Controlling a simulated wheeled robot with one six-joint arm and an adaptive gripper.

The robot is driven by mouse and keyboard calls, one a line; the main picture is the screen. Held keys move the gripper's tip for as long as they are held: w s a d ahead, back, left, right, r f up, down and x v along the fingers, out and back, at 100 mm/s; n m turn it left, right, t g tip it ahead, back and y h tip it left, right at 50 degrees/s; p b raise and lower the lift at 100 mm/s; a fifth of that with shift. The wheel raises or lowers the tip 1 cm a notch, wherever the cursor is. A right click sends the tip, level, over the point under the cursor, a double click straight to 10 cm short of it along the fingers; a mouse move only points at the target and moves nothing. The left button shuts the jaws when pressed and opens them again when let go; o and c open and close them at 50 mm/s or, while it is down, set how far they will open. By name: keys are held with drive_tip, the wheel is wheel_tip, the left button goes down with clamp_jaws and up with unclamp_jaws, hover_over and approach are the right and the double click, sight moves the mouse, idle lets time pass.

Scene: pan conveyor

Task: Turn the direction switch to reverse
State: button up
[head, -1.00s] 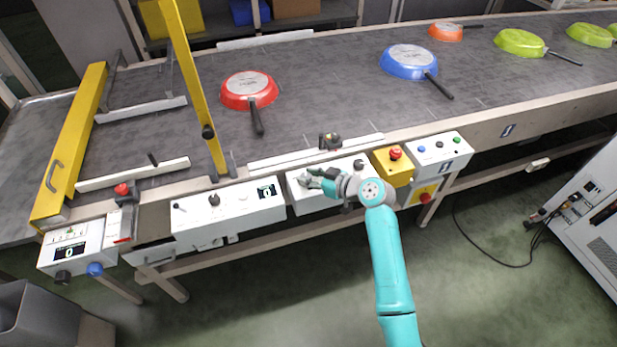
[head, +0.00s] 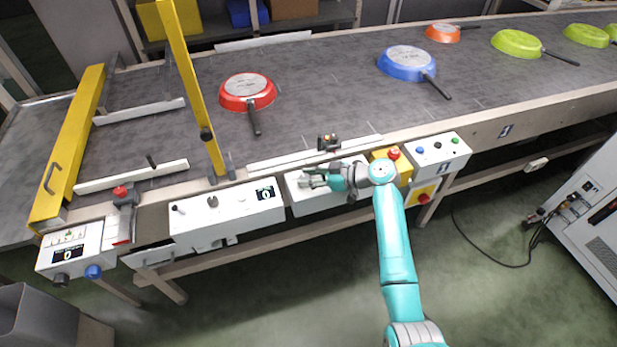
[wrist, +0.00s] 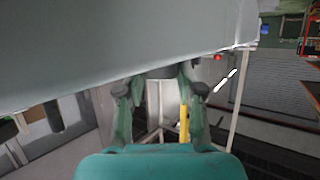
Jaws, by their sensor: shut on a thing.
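The white middle control box (head: 308,206) sits on the front edge of the conveyor. My gripper (head: 308,179) reaches in from the right, low over the top of this box. It is shut on a small part there, which I take to be the direction switch; the fingers hide it and its setting cannot be read. In the wrist view, the two fingers of my gripper (wrist: 161,88) point up against a large pale surface that fills the top. The thing between them cannot be made out there.
A red emergency button (head: 393,153) on a yellow box stands close right of my wrist. A white box with knobs and a display (head: 225,215) is to the left. The floor in front is clear.

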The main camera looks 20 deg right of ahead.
drive_tip(key=shift+f, duration=0.1)
drive_tip(key=o, duration=1.2)
drive_tip(key=shift+c, duration=0.2)
drive_tip(key=v, duration=1.2)
